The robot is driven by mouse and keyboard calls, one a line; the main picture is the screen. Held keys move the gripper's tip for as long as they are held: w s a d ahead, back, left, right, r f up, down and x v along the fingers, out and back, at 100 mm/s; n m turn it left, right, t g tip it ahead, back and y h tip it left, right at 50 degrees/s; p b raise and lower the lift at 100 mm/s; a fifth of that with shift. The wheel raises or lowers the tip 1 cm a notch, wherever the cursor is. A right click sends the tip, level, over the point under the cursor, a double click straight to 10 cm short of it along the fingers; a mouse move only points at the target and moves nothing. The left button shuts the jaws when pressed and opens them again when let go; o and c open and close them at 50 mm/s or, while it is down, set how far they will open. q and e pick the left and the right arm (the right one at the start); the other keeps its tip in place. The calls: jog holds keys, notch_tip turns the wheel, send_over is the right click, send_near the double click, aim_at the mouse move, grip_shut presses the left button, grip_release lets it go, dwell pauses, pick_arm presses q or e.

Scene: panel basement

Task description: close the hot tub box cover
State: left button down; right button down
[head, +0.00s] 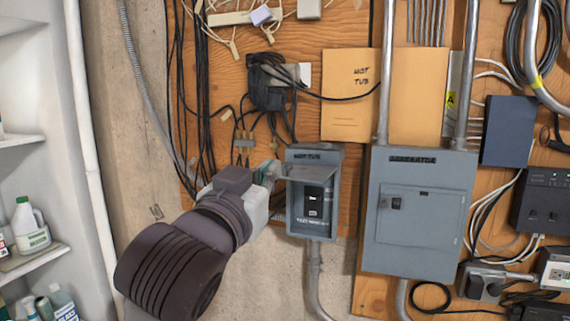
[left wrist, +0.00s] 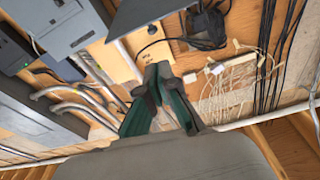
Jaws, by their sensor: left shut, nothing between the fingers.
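The grey hot tub box (head: 290,211) is mounted on the wall, labelled "HOT TUB" at its top. Its cover (head: 318,173) is hinged up and sticks outward above the opening. The black switch and white label inside are exposed. My left gripper (head: 272,171) is shut and empty, with its greenish fingers at the left edge of the raised cover; I cannot tell whether they touch it. In the left wrist view the shut fingers (left wrist: 161,76) point at the wall, and a dark panel, likely the cover (left wrist: 143,16), shows just above them. My right gripper is not in view.
A larger grey generator panel (head: 418,215) with conduits stands close on the right. Black cables (head: 200,95) hang on the plywood to the left. A black adapter (head: 268,85) and a cardboard sheet (head: 350,112) are above. Shelves with bottles (head: 30,226) stand at far left.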

pick_arm(q)
jog(key=s+r, duration=0.2)
notch_tip(320, 180, up, 2)
jog(key=p, duration=0.5)
send_over(287, 178)
jog(key=shift+w+d+h, duration=0.15)
jog(key=shift+d+h, duration=0.05)
jog(key=shift+h, duration=0.1)
jog(key=f+p, duration=0.1)
jog(key=f, duration=0.2)
jog(key=shift+w+a+f+p, duration=0.2)
jog(key=shift+p, duration=0.2)
jog(key=shift+s+a+f, duration=0.15)
jog(key=shift+s+f, duration=0.1)
jog(key=shift+f, duration=0.2)
jog(key=shift+w, duration=0.1)
